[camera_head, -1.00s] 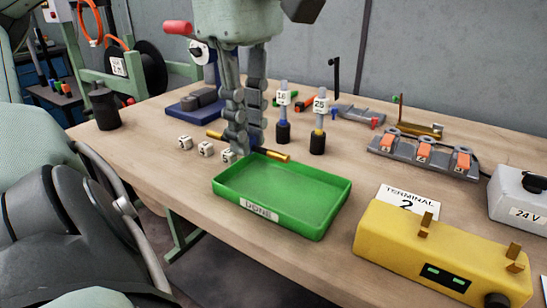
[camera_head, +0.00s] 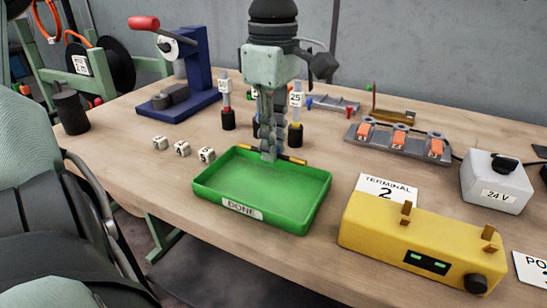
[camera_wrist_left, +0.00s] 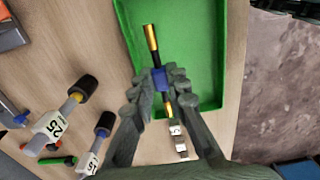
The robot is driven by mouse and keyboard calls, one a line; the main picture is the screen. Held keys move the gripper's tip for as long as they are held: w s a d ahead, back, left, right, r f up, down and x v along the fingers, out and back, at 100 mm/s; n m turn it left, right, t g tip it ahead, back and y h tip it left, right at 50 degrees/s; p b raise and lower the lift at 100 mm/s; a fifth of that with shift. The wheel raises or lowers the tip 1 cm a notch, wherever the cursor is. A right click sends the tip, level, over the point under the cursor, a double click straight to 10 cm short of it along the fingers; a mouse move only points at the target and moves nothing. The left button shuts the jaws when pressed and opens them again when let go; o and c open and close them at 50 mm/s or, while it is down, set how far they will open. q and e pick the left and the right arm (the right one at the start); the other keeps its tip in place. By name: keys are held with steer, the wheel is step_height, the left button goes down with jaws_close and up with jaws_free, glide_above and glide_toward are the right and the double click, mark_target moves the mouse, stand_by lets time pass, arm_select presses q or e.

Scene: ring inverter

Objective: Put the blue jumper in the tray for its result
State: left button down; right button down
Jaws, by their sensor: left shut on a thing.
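The blue jumper, with a blue middle and gold ends, is held between the fingers of my left gripper (camera_head: 268,156). In the left wrist view the fingers close on the blue middle of the jumper (camera_wrist_left: 159,80), and the gold ends stick out on both sides. In the head view a gold end (camera_head: 294,160) shows right of the fingers. The green tray (camera_head: 262,190), labelled DONE, is empty and lies below and in front of the gripper. The jumper appears over the tray's back part; its height above it is hard to tell. My right gripper is not seen.
Small lettered cubes (camera_head: 183,149) lie left of the tray. The yellow tester (camera_head: 420,240) and Terminal 2 card (camera_head: 388,187) are to the right. A blue press (camera_head: 195,85) stands at back left.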

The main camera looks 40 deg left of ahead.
arm_select(q)
step_height(320, 180, down, 4)
steer(key=shift+w+r, duration=0.1)
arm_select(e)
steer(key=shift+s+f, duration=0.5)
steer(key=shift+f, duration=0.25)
arm_select(q)
steer(key=shift+f, duration=0.2)
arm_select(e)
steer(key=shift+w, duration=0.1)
